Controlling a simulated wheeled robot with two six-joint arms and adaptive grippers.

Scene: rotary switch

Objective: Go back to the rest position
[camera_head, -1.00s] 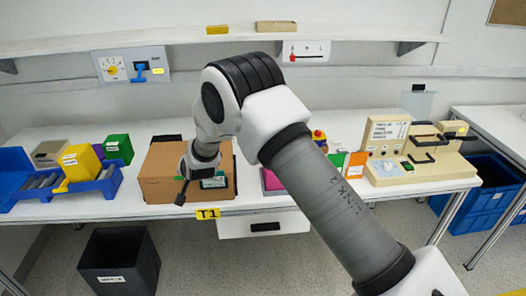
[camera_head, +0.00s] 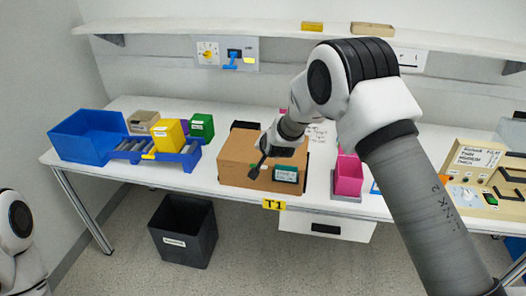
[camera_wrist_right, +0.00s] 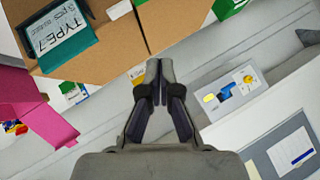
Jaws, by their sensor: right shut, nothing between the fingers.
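The wall panel with the rotary switch (camera_head: 207,53) is on the back wall at the upper left of the head view. It has a yellow dial and a blue lever, and a similar panel shows at the right of the wrist view (camera_wrist_right: 232,93). My right gripper (camera_head: 256,172) appears in front of the cardboard box (camera_head: 235,165), well away from the switch panel. In the wrist view its fingertips (camera_wrist_right: 153,72) are together with nothing between them. Part of my left arm shows at the lower left edge; its gripper is out of view.
The white table (camera_head: 95,175) holds a blue bin (camera_head: 80,135), yellow (camera_head: 167,135) and green (camera_head: 201,127) boxes, a pink bin (camera_head: 348,177) and a beige device (camera_head: 475,175). A black bin (camera_head: 183,232) stands on the floor. A shelf (camera_head: 200,27) runs above.

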